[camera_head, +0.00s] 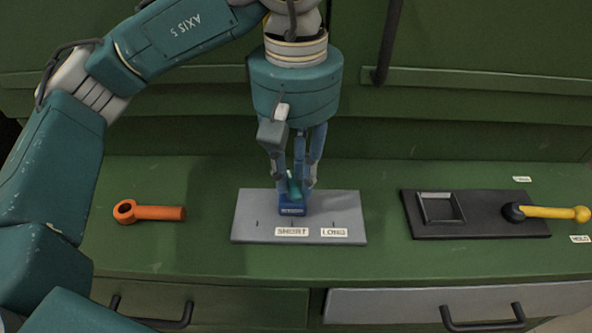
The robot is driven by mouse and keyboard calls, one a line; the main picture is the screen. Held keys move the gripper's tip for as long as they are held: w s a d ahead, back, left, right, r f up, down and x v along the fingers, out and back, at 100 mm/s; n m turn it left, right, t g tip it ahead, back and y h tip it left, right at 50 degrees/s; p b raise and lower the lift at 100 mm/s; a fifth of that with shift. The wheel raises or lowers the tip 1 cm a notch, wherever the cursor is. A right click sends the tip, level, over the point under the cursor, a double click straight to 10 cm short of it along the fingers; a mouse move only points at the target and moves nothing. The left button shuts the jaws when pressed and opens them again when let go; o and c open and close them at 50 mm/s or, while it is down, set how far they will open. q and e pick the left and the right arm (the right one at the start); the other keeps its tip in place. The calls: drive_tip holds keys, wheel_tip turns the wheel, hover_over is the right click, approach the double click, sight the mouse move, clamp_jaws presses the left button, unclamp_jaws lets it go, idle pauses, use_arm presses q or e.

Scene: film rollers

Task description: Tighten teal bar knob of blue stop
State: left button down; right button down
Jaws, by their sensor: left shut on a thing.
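The blue stop (292,209) sits on a grey plate (250,218) in the middle of the green worktop, above and near the "SHORT" label. The teal bar knob (294,186) is on top of the blue stop and is partly hidden by the fingers. My left gripper (296,184) points down from above, with its fingers around the teal knob and shut on it. The turn of the knob is hard to make out. My right gripper is not in view.
An orange ring-ended tool (148,212) lies on the worktop at left. A dark plate (480,228) at right bears a square frame (440,208) and a yellow-handled lever (550,212). Drawers with dark handles (484,321) are below the worktop's front edge.

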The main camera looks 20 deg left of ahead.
sight(296, 181)
use_arm(q)
drive_tip(key=c, duration=1.5)
unclamp_jaws()
wheel_tip(296, 181, up, 12)
drive_tip(key=shift+r, duration=0.1)
